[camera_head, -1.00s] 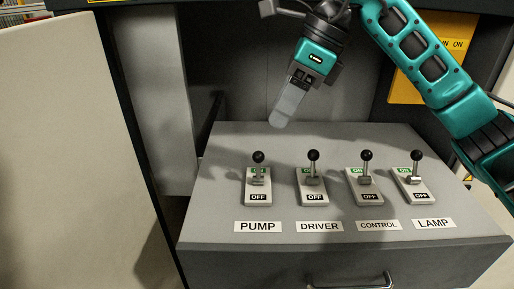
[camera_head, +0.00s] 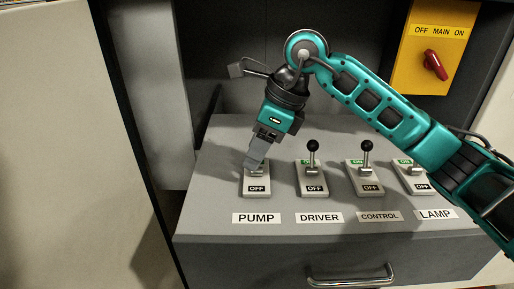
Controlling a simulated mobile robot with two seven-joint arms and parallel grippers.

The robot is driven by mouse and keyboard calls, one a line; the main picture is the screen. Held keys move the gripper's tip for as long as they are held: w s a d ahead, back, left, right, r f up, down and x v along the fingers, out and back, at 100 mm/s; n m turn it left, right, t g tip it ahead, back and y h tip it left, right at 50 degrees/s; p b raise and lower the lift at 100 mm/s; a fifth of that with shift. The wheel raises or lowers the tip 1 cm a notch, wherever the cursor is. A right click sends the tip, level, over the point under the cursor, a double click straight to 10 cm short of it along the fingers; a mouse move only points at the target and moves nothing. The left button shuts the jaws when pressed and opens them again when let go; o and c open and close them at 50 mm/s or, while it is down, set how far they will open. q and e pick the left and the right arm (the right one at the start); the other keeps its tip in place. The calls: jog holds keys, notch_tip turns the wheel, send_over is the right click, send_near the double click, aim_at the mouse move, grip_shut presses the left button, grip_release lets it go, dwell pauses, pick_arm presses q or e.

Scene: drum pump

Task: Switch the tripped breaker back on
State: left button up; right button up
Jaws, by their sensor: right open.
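Four labelled lever breakers stand in a row on the grey cabinet top: PUMP (camera_head: 257,189), DRIVER (camera_head: 314,188), CONTROL (camera_head: 369,186) and LAMP (camera_head: 418,184). The black-knobbed DRIVER and CONTROL levers stand up; the arm covers the LAMP knob. My right gripper (camera_head: 254,163) is open and points down at the PUMP breaker. Its fingers overlap the upper part of that breaker and hide its lever and knob. I cannot tell whether they touch the lever or which way it is set. My left gripper is not in view.
A yellow OFF MAIN ON panel with a red rotary switch (camera_head: 435,65) is at the upper right. A drawer with a metal handle (camera_head: 350,277) is below the breakers. A pale cabinet side fills the left. My right arm passes over the LAMP breaker.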

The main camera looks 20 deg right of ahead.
grip_shut()
jog(key=shift+w+d+r+g+p, duration=0.1)
jog(key=shift+w+g+p, duration=0.15)
jog(key=shift+g+p, duration=0.4)
jog(key=shift+w+d+f+m+g+y+p, duration=0.1)
jog(key=shift+w+f+m+g+y+p, duration=0.3)
jog(key=shift+g+p, duration=0.3)
jog(key=shift+s+r, duration=0.1)
grip_release()
